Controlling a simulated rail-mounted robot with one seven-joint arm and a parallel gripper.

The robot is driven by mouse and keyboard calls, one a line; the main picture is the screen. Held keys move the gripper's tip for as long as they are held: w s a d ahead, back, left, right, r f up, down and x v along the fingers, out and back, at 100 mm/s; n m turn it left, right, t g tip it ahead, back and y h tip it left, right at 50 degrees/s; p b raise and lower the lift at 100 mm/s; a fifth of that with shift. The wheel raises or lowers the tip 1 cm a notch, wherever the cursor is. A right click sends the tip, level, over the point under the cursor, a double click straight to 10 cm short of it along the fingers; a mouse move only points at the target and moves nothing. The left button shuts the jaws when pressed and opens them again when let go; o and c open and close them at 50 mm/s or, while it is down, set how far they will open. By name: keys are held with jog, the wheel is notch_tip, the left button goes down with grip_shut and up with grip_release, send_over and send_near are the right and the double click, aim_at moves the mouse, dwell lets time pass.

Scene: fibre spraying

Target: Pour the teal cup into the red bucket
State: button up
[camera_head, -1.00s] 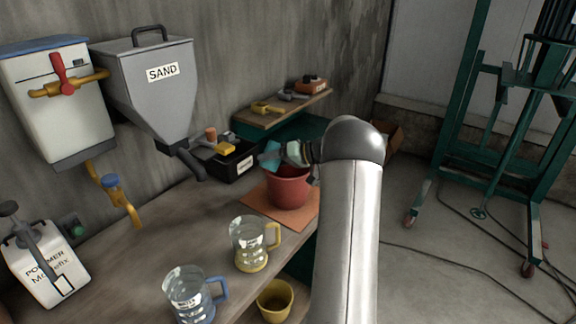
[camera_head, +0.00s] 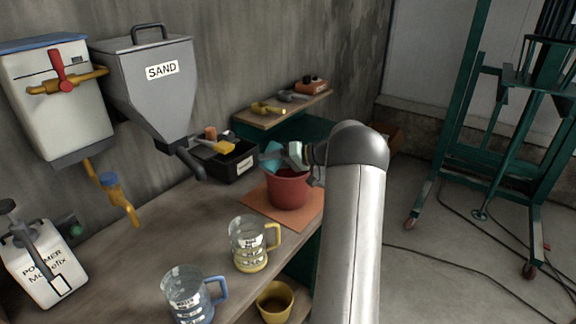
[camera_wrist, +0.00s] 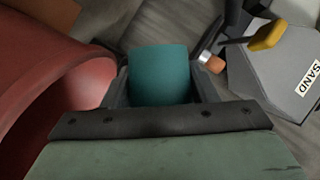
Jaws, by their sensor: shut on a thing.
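The teal cup (camera_head: 270,157) is held above the left rim of the red bucket (camera_head: 289,190), and looks tilted in the head view. My gripper (camera_head: 285,154) is shut on the cup. In the wrist view the teal cup (camera_wrist: 159,74) sits between the dark fingers of my gripper (camera_wrist: 160,88). The red bucket (camera_wrist: 60,75) is close beside it on the left in that view. The bucket stands upright on an orange mat (camera_head: 305,222) on the bench. The inside of the cup and the bottom of the bucket are hidden.
A yellow-handled jug (camera_head: 248,245) and a blue-handled jug (camera_head: 188,295) stand toward the bench's front. A black tool box (camera_head: 238,163) is behind the bucket at left, below the grey SAND hopper (camera_head: 150,85). A yellow bucket (camera_head: 275,302) is at lower centre.

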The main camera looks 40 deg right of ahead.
jog(key=shift+d+r+m+t+y+b, duration=0.1)
jog(key=shift+r+m+t+y+b, duration=0.05)
jog(key=shift+r+m+y+b, duration=0.4)
jog(key=shift+r+m+t+y+b, duration=0.15)
jog(key=shift+r+m+y+b, duration=0.2)
jog(key=shift+m, duration=0.4)
dwell(1.5)
jog(key=shift+w+d+f+m+y+p, duration=0.2)
jog(key=shift+d+m+p, duration=0.2)
jog(key=shift+p, duration=0.8)
jog(key=shift+w+d+f+m+y+p, duration=0.15)
jog(key=shift+d+m+p, duration=0.2)
jog(key=shift+p, duration=0.85)
jog(key=shift+d+r+m+y+p, duration=0.15)
jog(key=shift+m+y+p, duration=0.15)
jog(key=shift+p, duration=0.8)
